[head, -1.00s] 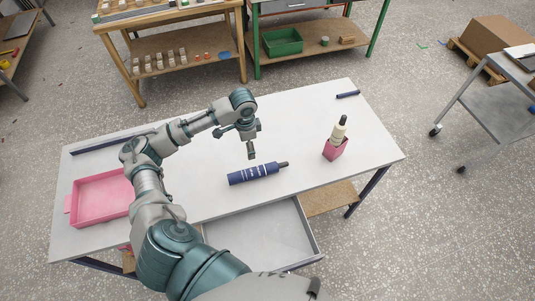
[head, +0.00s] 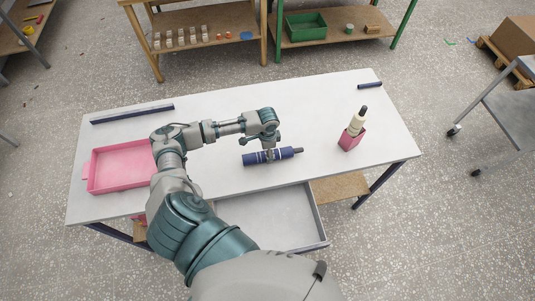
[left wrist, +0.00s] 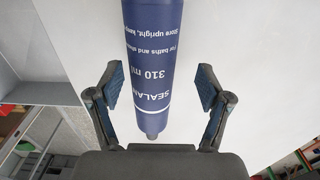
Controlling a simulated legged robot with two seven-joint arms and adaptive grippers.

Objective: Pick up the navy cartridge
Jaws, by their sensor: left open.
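The navy cartridge (head: 286,153) lies on its side on the white table (head: 225,180), its thin nozzle pointing right in the head view. In the left wrist view the cartridge (left wrist: 148,50) shows white "310 ml" lettering and runs between my two fingers. My left gripper (head: 268,155) is down at the middle of the cartridge. My right gripper is not in view.
A pink tray (head: 88,172) is at the table's left. A pink holder (head: 352,139) with a cream bottle (head: 357,120) stands right of the cartridge. Dark bars (head: 130,114) lie along the back edge. A grey drawer (head: 318,215) is open at the front.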

